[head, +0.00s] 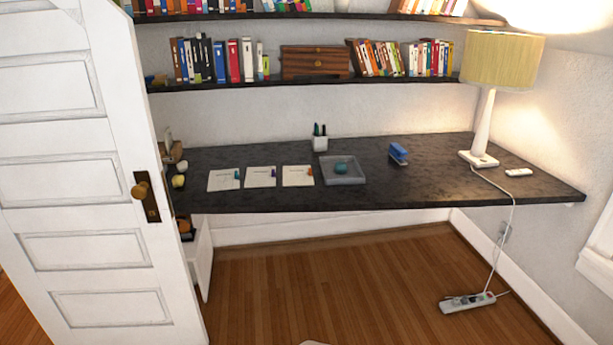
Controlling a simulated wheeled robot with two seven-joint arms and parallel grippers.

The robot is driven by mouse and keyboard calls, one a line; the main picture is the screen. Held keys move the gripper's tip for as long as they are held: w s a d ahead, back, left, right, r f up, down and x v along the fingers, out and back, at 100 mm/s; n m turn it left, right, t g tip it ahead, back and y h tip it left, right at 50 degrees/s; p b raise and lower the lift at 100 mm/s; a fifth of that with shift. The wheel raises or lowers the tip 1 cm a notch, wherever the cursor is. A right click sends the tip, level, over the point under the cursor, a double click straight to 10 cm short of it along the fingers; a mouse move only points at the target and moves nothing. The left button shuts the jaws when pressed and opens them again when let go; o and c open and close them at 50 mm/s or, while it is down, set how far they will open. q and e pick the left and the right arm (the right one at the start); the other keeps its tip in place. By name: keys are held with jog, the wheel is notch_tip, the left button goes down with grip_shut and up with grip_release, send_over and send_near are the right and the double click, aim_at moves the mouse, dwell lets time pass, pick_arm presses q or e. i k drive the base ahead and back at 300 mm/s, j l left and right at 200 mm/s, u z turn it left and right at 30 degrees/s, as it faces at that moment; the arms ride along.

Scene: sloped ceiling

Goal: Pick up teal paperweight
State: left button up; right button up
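A small rounded teal paperweight (341,168) sits inside a shallow grey tray (345,181) on the dark desk (420,185), right of the papers. Neither of my grippers shows in the head view. The desk stands some way ahead of me, against the back wall.
A white door (90,170) stands at the left, overlapping the desk's left end. Papers (260,177), a pen cup (320,140), a blue stapler (398,153) and a lamp (485,120) are on the desk. A power strip (467,302) lies at right; the wooden floor (330,280) between is clear.

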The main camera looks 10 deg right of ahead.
aim_at(340, 166)
jog(key=i+l, duration=0.2)
jog(key=i, duration=0.25)
jog(key=i+l, duration=0.2)
jog(key=i, duration=0.3)
jog(key=i+l, duration=0.2)
jog(key=i, duration=0.25)
jog(key=i+l, duration=0.2)
jog(key=i, duration=0.3)
jog(key=i+l, duration=0.2)
jog(key=i, duration=0.25)
jog(key=i+l, duration=0.2)
jog(key=i, duration=0.3)
jog(key=l+z, duration=0.05)
